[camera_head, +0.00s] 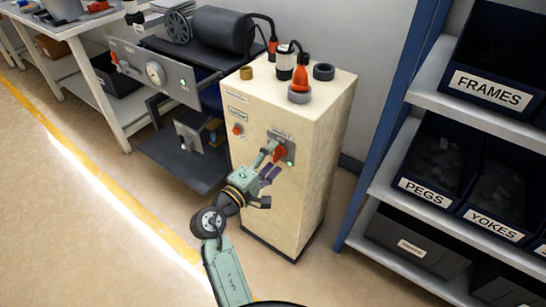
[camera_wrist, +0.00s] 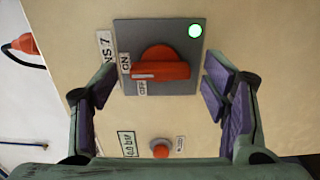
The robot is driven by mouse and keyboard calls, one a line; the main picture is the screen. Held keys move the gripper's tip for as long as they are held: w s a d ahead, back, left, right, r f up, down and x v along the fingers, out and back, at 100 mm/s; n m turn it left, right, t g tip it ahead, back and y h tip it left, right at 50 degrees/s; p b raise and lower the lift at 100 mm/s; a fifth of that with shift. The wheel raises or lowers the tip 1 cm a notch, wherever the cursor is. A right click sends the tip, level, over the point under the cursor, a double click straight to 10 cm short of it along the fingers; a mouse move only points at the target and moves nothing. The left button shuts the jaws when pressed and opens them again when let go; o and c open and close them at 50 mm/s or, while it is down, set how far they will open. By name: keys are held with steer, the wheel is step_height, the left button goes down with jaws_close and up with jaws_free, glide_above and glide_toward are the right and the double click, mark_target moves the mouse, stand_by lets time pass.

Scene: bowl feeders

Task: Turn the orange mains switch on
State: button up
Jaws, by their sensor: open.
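The orange-red mains switch (camera_wrist: 160,68) is a rotary knob with a bar handle on a grey plate (camera_wrist: 185,82). In the wrist view the bar lies nearly level, its left end by the ON and OFF labels; I cannot tell its exact setting. A green lamp (camera_wrist: 195,31) on the plate is lit. In the head view the switch (camera_head: 279,153) sits high on the cream cabinet's front, partly hidden by my gripper (camera_head: 268,165). In the wrist view my gripper (camera_wrist: 161,88) is open, its purple-padded fingers either side of the switch, with no contact visible.
The cream cabinet (camera_head: 317,165) also bears a smaller red-orange button (camera_wrist: 160,148). Plugs and fittings stand on its top. A bench machine (camera_head: 150,68) stands to the left, and a blue-framed shelf with labelled bins (camera_head: 437,185) to the right. The floor before the cabinet is clear.

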steer(key=v, duration=1.1)
